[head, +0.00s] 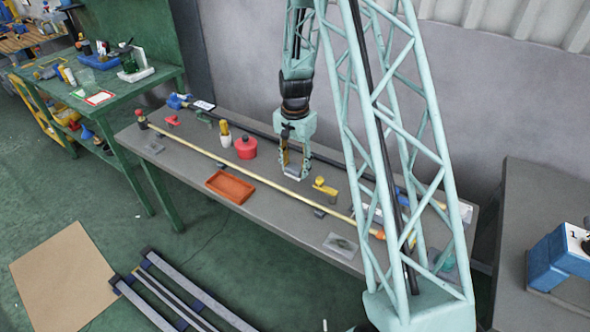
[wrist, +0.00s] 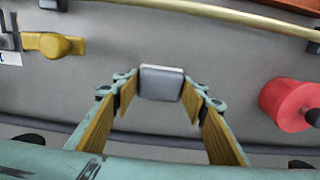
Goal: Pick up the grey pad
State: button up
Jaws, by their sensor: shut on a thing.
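The grey pad (wrist: 161,82) is a small, light grey block with rounded corners, seen in the wrist view between the fingertips of my gripper (wrist: 160,92). The fingers are shut on its two sides. In the head view my gripper (head: 294,166) points down over the middle of the grey workbench (head: 265,175). Only a small pale part of the pad shows there at the fingertips. I cannot tell whether the pad is clear of the bench top or still touching it.
A red round container (head: 246,147) stands left of my gripper, and a yellow part (head: 325,187) lies to its right. A long yellow rod (head: 235,162) runs along the bench in front. An orange tray (head: 230,187) is at the front edge. A dark rod runs behind.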

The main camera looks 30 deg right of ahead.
aim_at(295, 167)
jog(key=shift+r, duration=0.15)
jog(key=shift+r+p, duration=0.75)
jog(key=shift+r, duration=4.1)
jog(key=shift+o, duration=0.4)
